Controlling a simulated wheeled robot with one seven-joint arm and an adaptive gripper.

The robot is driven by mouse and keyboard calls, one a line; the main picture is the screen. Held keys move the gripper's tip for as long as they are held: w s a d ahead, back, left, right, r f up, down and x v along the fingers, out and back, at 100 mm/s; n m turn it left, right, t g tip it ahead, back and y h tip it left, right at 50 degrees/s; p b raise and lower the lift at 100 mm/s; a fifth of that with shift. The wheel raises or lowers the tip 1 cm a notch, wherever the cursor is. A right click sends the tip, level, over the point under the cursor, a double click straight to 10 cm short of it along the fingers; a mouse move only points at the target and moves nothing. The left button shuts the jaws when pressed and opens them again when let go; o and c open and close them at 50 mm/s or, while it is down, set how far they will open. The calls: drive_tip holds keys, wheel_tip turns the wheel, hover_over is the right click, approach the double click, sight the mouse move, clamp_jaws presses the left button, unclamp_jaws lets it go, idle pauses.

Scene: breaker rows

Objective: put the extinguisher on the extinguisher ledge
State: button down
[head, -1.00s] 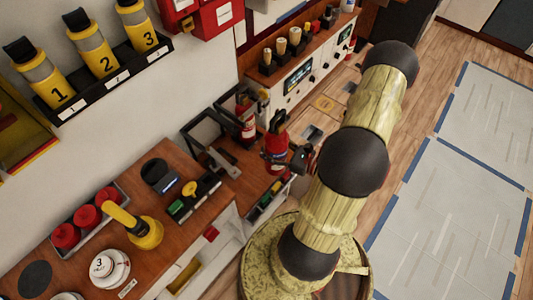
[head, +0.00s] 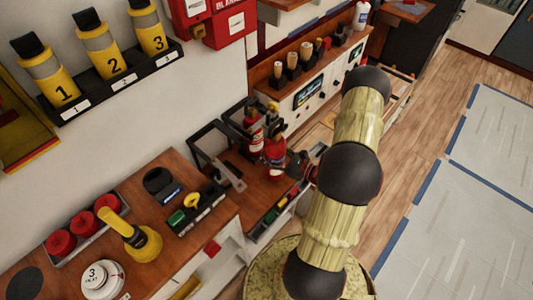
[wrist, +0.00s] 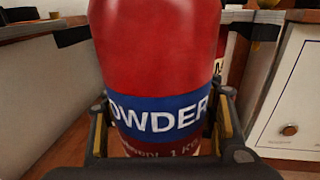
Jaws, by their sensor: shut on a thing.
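My gripper (head: 290,163) is shut on a red extinguisher (head: 275,152), held upright over or beside the wooden ledge (head: 243,176). I cannot tell whether its base touches the wood. In the wrist view the extinguisher (wrist: 158,50) fills the middle, with a blue band reading "POWDER" and a finger pad on each side (wrist: 162,130). A second red extinguisher (head: 253,133) stands just behind and left of it, by the black frames. The held extinguisher's base is hidden in the wrist view.
Black frames (head: 212,143) stand on the ledge's left part. A wooden counter (head: 150,215) with a yellow-handled tool (head: 143,240) lies at the left. A white control panel (head: 307,95) with knobs stands behind. Open floor (head: 425,130) lies to the right.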

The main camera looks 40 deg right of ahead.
drive_tip(key=shift+f+b, duration=0.75)
drive_tip(key=shift+f, duration=0.85)
drive_tip(key=c, duration=0.7)
unclamp_jaws()
drive_tip(key=shift+f, duration=0.1)
drive_tip(key=shift+o, duration=0.2)
drive_tip(key=shift+s+r, duration=0.15)
drive_tip(key=shift+r, duration=0.05)
drive_tip(key=p+v, duration=0.2)
drive_tip(key=v, duration=0.9)
drive_tip(key=shift+s+p, duration=0.3)
drive_tip(key=shift+p, duration=0.05)
drive_tip(key=shift+d, duration=0.1)
